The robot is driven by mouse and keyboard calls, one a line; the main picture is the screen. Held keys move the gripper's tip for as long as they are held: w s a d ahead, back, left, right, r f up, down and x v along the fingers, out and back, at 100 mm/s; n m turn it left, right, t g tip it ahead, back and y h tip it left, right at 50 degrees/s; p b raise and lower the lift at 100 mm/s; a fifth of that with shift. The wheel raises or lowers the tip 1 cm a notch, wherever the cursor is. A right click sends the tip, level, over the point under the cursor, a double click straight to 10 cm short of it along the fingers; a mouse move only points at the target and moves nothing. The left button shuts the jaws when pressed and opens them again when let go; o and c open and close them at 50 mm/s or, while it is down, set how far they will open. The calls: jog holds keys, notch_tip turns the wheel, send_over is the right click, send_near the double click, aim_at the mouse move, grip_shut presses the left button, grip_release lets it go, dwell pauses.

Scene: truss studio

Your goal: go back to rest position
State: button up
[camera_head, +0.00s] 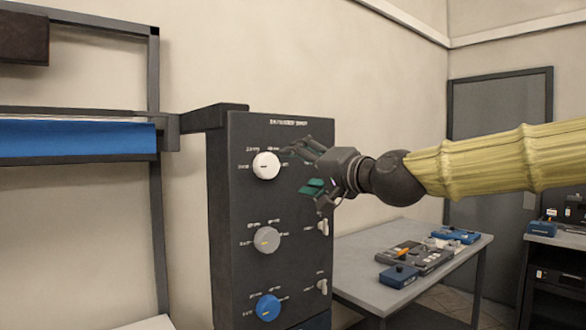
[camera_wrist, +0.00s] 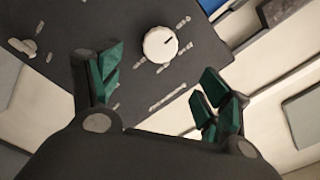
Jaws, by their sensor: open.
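My gripper (camera_head: 306,170) is open and empty, held in front of the upper part of a dark control panel (camera_head: 232,220). In the wrist view my gripper (camera_wrist: 160,82) shows its green-padded fingers spread apart. A white knob (camera_head: 266,166) is on the panel just left of the fingers. In the wrist view the white knob (camera_wrist: 160,44) lies beyond and between the fingertips, apart from them. My arm reaches in from the right, covered in a yellow sleeve.
A grey knob (camera_head: 267,240) and a blue knob (camera_head: 267,307) sit below, with white switches (camera_head: 323,227) beside them. A grey table (camera_head: 350,262) with a dark device (camera_head: 418,257) and blue boxes (camera_head: 398,276) stands behind. A blue-covered rack (camera_head: 75,138) is at left.

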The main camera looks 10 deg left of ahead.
jog(key=shift+s+d, duration=0.2)
jog(key=shift+d, duration=0.05)
